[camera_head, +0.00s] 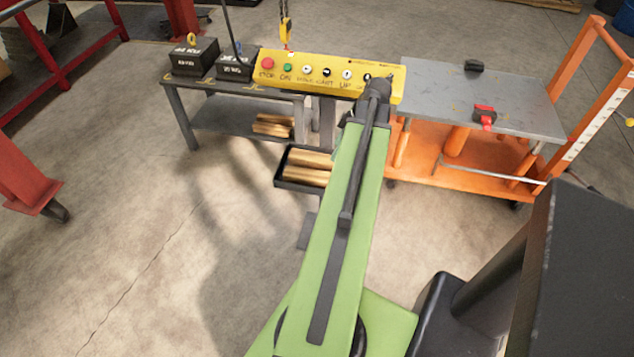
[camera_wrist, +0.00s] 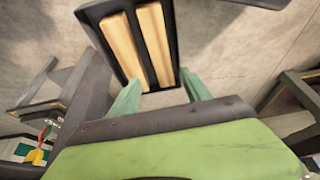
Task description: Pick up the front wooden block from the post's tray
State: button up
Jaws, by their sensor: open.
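The post's black tray (camera_head: 299,188) holds two long wooden blocks lying side by side. In the head view the front wooden block (camera_head: 305,176) is nearer to me and the back block (camera_head: 312,158) lies behind it; my arm hides their right ends. The wrist view shows the tray (camera_wrist: 92,13) with two blocks, one on the left (camera_wrist: 122,45) and one on the right (camera_wrist: 156,45). I cannot tell for sure which is the front one there. My gripper (camera_wrist: 160,90) is open and empty, its green fingers apart at the tray's near end. In the head view the fingers are mostly hidden.
A yellow button panel (camera_head: 320,76) stands above the tray. Behind on the left is a grey table (camera_head: 250,94) with black weights (camera_head: 195,57) on top and wood on its shelf. An orange trolley (camera_head: 480,160) with a grey top stands at right. The floor left of the tray is clear.

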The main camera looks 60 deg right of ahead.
aim_at(318, 175)
jog(key=b+x, duration=1.6)
jog(key=x, duration=0.1)
jog(key=shift+a+f, duration=0.15)
jog(key=shift+f, duration=0.3)
jog(key=shift+r, duration=0.2)
grip_shut()
